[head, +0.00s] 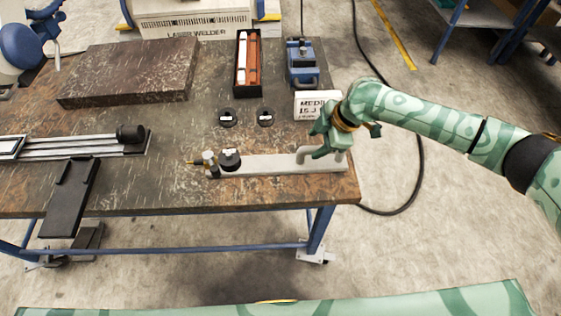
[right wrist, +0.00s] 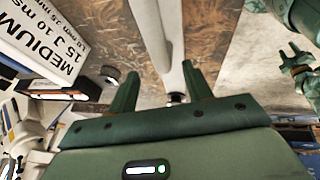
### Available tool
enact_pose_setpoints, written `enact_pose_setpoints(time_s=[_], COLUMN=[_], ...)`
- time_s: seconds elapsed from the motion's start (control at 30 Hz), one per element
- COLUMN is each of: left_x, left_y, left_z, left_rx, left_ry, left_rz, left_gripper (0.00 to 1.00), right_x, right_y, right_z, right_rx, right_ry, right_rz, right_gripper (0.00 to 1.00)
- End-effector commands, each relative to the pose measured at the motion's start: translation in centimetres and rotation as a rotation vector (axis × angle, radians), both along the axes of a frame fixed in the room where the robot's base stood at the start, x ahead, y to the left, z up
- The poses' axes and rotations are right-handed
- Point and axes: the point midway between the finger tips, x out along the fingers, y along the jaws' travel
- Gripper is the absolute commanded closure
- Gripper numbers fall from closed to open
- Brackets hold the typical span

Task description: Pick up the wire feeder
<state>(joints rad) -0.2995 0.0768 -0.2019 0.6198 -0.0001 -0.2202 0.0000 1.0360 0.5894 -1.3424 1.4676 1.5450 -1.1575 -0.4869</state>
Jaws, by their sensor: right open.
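A long flat grey bar, which I take to be the wire feeder (head: 270,164), lies near the table's front right edge. It has a black knob and small brass fittings at its left end and an arched grey handle (head: 302,153) at its right end. My right gripper (head: 331,147) is over the right end, at the handle. In the right wrist view, my right gripper (right wrist: 160,88) has its two green fingers apart, with a grey bar (right wrist: 155,35) running up from between them. Contact cannot be told.
A white box with printed text (head: 317,105) stands close behind my right gripper. Behind are a blue device (head: 302,65), a dark tray with red and white items (head: 236,66) and two black discs. A dark slab (head: 130,72) and a rail (head: 75,146) lie left.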

Motion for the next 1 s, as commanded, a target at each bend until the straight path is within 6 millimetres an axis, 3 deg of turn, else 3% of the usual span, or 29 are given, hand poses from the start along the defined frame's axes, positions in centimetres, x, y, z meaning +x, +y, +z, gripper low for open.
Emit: enact_pose_setpoints(time_s=[0.2, 0.47, 0.63, 1.0], left_x=[-0.4, -0.4, -0.4, -0.4], left_y=[0.2, 0.3, 0.3, 0.3], left_z=[-1.4, -1.4, -1.4, -1.4], left_rx=[0.002, 0.004, 0.005, 0.004], left_ry=[0.009, 0.008, 0.008, 0.008], left_rz=[0.0, 0.001, 0.001, 0.001], left_gripper=[0.64, 0.64, 0.64, 0.64], right_x=[0.2, 0.3, 0.3, 0.3], right_y=[1.7, 2.0, 2.0, 2.0], right_z=[-3.6, -3.8, -3.8, -3.8], right_rx=[0.0, 0.0, 0.0, 0.0], right_ry=[0.004, 0.001, 0.002, 0.002], right_rz=[-0.001, -0.002, -0.001, -0.001], right_gripper=[0.5, 0.5, 0.97, 1.0])
